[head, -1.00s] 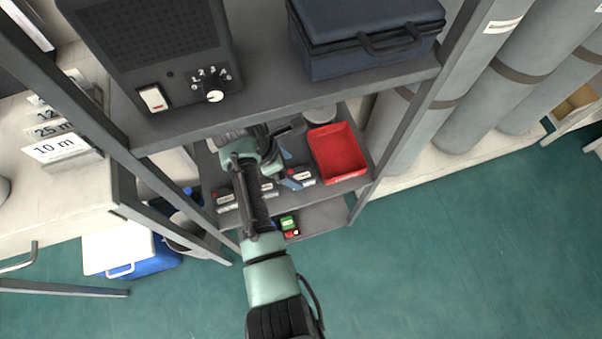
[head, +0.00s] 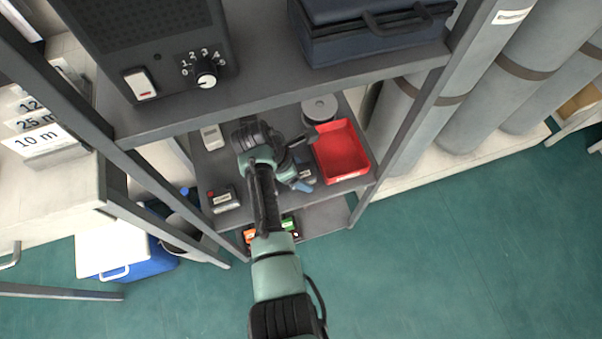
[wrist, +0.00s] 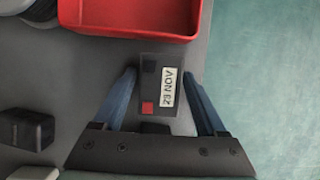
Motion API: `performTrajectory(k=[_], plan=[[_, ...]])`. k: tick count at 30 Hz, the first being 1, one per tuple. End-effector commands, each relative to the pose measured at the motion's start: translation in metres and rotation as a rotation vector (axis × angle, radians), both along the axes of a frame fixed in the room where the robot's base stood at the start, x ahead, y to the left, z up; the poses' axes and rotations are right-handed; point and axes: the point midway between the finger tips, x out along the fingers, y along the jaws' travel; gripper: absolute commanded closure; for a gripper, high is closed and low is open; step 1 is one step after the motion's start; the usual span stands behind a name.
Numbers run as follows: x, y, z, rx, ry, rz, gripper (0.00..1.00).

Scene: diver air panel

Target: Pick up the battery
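A dark battery (wrist: 150,92) with a red corner and a white date label that includes "NOV" lies on the grey shelf in the wrist view. My gripper (wrist: 160,80) is open, with one blue finger on each side of it and a visible gap on both sides. In the head view my gripper (head: 303,184) is over the shelf, partly covering that battery (head: 308,168). Another battery (head: 224,199) with a red mark lies farther left on the same shelf.
A red tray (head: 341,150) is right beside the battery and also shows in the wrist view (wrist: 130,22). A round grey object (head: 319,108) and a pale device (head: 212,137) are on the shelf. An upper shelf (head: 290,90) and rack post (head: 425,110) bound the space.

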Motion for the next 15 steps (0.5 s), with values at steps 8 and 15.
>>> performTrajectory(k=[8, 15], plan=[[-0.0001, 0.0003, 0.0001, 0.0, 0.0, 0.0, 0.78], [-0.0002, 0.0005, 0.0001, 0.0, 0.0, 0.001, 1.0]])
